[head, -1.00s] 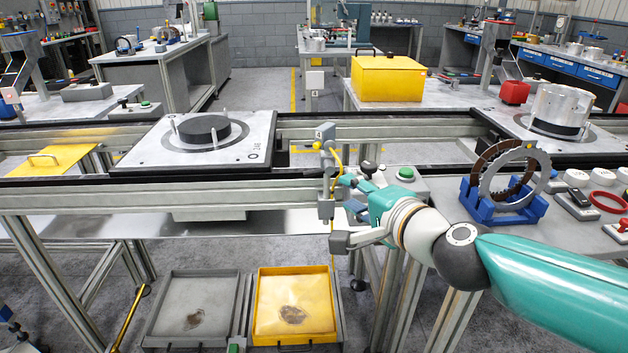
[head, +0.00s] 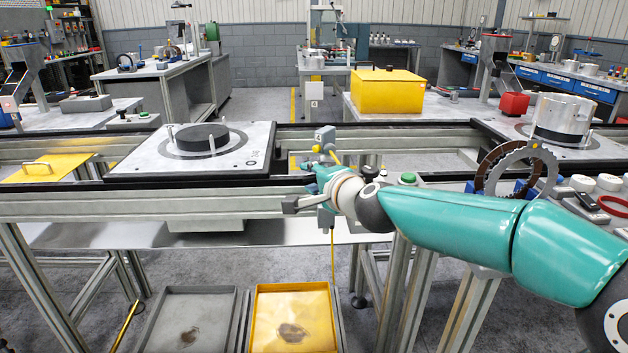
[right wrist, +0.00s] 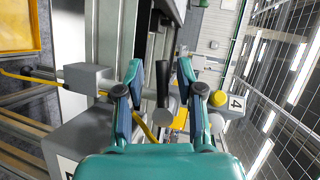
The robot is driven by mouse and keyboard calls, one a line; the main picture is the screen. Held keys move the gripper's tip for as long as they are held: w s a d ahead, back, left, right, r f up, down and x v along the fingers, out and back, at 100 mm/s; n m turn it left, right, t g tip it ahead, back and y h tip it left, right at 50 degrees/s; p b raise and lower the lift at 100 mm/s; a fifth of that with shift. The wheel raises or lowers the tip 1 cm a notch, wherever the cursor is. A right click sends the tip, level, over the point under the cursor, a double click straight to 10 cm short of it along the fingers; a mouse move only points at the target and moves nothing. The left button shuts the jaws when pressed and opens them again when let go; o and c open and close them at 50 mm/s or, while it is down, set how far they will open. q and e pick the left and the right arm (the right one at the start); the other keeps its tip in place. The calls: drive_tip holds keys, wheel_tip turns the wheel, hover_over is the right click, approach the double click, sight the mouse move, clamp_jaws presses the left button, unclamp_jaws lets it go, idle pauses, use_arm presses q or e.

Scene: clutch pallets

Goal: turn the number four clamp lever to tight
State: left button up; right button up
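The number four clamp, a grey unit with a yellow part (head: 325,137), stands at the near conveyor rail, partly hidden by my right gripper (head: 312,172). There, a black lever handle (right wrist: 163,70) with a round grey hub (right wrist: 163,117) lies between the two teal fingers of my right gripper (right wrist: 160,72). The fingers are open, one on each side of the handle, with gaps visible; I cannot tell whether either touches it. My left gripper is not in view.
A grey block (right wrist: 85,78) with a yellow cable sits close beside the fingers. A pallet with a black disc (head: 256,150) is left of the clamp. A green button (head: 408,178) and a ring gear stand (head: 545,165) are to the right.

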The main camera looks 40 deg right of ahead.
clamp_jaws()
